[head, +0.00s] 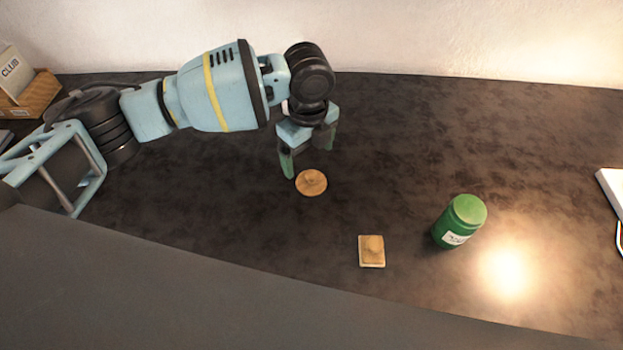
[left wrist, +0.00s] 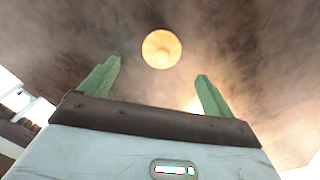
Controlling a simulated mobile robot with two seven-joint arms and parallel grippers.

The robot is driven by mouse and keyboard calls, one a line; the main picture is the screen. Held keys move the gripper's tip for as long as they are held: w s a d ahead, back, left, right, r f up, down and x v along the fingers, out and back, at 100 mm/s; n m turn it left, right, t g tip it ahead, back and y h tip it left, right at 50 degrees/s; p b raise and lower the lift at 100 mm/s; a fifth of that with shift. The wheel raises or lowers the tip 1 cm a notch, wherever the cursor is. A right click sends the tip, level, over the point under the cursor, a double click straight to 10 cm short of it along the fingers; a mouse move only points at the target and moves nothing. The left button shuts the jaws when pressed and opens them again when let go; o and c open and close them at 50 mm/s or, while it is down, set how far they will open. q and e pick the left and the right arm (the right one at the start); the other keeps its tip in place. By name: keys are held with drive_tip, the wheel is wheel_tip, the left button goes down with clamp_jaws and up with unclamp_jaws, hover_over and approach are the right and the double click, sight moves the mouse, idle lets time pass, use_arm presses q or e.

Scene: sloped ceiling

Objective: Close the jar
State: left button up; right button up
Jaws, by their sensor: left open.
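A green jar (head: 457,226) with a pale label stands upright on the dark tabletop, right of centre in the head view. Its top is a lighter green disc; I cannot tell whether it is open. A round wooden lid with a small knob (head: 311,182) lies flat near the middle. It also shows in the left wrist view (left wrist: 161,48), beyond and between the fingertips. A square wooden lid with a knob (head: 371,251) lies between the round lid and the jar. My left gripper (head: 308,156) is open and empty, its green fingers just behind the round lid. My right gripper is not in view.
A white object (head: 611,190) lies at the right edge. A pale wall (head: 430,38) runs along the back. The tabletop (head: 430,140) between the gripper and the right edge is clear behind the jar.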

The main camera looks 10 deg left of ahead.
sight(311, 175)
use_arm(q)
drive_tip(key=shift+f, duration=1.3)
drive_tip(key=shift+d+f, duration=0.1)
drive_tip(key=shift+f, duration=0.1)
wheel_tip(311, 175, down, 5)
drive_tip(key=shift+d+r, duration=0.1)
drive_tip(key=shift+d, duration=0.05)
drive_tip(key=c, duration=1.1)
drive_tip(key=shift+o, duration=0.2)
